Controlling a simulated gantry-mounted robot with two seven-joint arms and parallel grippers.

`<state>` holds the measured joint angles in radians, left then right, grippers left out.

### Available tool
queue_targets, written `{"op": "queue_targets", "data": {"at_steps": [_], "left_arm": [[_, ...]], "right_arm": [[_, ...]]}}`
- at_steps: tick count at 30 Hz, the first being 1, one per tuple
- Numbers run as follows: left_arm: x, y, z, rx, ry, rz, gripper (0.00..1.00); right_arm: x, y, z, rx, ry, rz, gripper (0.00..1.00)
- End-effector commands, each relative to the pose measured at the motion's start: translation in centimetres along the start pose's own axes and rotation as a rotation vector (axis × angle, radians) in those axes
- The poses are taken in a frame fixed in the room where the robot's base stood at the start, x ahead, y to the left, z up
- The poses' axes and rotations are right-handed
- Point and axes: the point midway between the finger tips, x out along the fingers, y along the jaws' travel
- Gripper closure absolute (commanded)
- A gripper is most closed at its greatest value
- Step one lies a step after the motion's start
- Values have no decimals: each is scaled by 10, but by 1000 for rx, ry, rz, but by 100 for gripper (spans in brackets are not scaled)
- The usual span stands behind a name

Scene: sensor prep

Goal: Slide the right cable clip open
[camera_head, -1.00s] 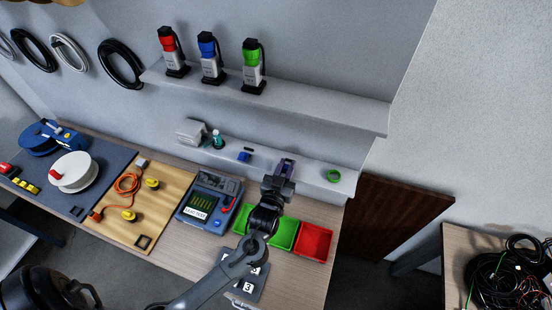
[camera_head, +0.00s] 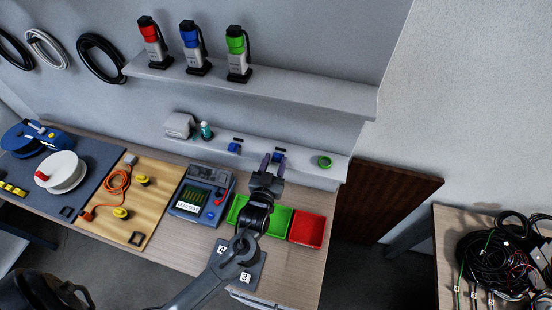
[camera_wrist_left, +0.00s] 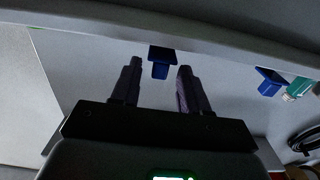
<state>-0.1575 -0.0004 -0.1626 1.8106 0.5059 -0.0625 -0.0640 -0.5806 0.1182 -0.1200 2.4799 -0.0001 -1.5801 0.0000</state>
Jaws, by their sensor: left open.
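The right cable clip (camera_head: 279,156) is a small blue piece on the lower wall shelf, partly hidden behind my gripper in the head view. In the left wrist view a blue clip (camera_wrist_left: 159,68) hangs at a dark block under the shelf edge, between and just beyond the fingertips. A second blue clip (camera_head: 234,147) sits to its left on the shelf. It also shows at the right of the wrist view (camera_wrist_left: 268,85). My left gripper (camera_head: 272,160) is open and empty, its fingers (camera_wrist_left: 157,75) either side of the near clip with visible gaps. My right gripper is out of view.
The lower shelf (camera_head: 304,166) also holds a green tape ring (camera_head: 325,162), a teal bottle (camera_head: 206,131) and a grey box (camera_head: 179,126). Below are green bins, a red bin (camera_head: 307,229) and a meter (camera_head: 201,194).

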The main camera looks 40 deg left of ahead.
Motion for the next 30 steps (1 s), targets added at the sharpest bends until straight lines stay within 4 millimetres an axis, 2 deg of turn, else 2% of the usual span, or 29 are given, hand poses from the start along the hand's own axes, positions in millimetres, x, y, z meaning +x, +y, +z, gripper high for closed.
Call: {"op": "queue_targets", "data": {"at_steps": [9, 15, 21, 30], "left_arm": [[-56, 0, 3, -1, -4, 1, 55], [-79, 0, 2, 0, -4, 0, 55], [-87, 0, 1, 0, -2, -1, 55], [-87, 0, 1, 0, -2, -1, 55]], "right_arm": [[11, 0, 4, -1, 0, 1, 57], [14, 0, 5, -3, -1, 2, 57], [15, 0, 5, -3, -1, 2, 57], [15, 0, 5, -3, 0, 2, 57]]}}
